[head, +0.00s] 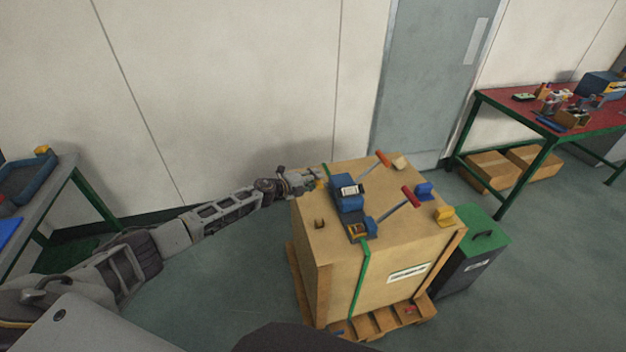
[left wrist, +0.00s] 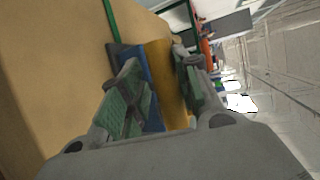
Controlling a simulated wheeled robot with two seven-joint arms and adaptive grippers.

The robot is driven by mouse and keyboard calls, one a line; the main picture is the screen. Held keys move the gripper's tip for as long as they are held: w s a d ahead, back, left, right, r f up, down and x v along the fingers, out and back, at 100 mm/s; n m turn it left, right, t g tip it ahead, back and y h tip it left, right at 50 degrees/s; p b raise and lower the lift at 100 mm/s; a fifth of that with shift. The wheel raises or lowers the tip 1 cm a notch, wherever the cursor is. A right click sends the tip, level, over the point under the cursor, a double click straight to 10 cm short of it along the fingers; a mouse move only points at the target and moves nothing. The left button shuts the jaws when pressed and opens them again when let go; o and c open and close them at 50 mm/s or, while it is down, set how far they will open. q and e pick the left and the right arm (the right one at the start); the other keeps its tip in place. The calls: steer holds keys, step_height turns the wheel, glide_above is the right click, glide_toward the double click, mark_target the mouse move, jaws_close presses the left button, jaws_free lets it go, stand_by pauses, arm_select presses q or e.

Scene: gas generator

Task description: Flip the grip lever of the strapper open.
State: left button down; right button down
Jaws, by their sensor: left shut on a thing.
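The strapper (head: 347,190), a blue tool with a white display and two long red-handled levers, sits on top of a wooden crate (head: 310,235). My left gripper (head: 316,184) reaches in from the left at the crate's back-left edge, beside the strapper. In the left wrist view the fingers are on either side of a yellow lever-like part (left wrist: 168,85), with the strapper's blue body (left wrist: 150,112) against it. The gripper is shut on this yellow part, which I take for the grip lever. In the head view the fingers mostly hide it. My right gripper is not in view.
A green strap (head: 361,280) runs over the crate, which stands on a pallet (head: 385,320). A red-topped workbench (head: 520,106) is farther right.

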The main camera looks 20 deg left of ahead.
arm_select(q)
steer(key=shift+w+d+r, duration=0.25)
steer(key=shift+d+r, duration=0.2)
steer(key=shift+r, duration=0.3)
steer(key=c, duration=1.5)
jaws_free()
steer(key=shift+w+d+f, duration=0.1)
steer(key=shift+d, duration=0.05)
steer(key=shift+f, duration=0.1)
steer(key=shift+s+a, duration=0.35)
steer(key=shift+s, duration=0.05)
steer(key=shift+a+f+v, duration=0.15)
steer(key=shift+f+v, duration=0.05)
steer(key=shift+v, duration=2.65)
steer(key=shift+a+f+v, duration=0.1)
steer(key=shift+f+v, duration=0.05)
steer(key=shift+v, duration=2.7)
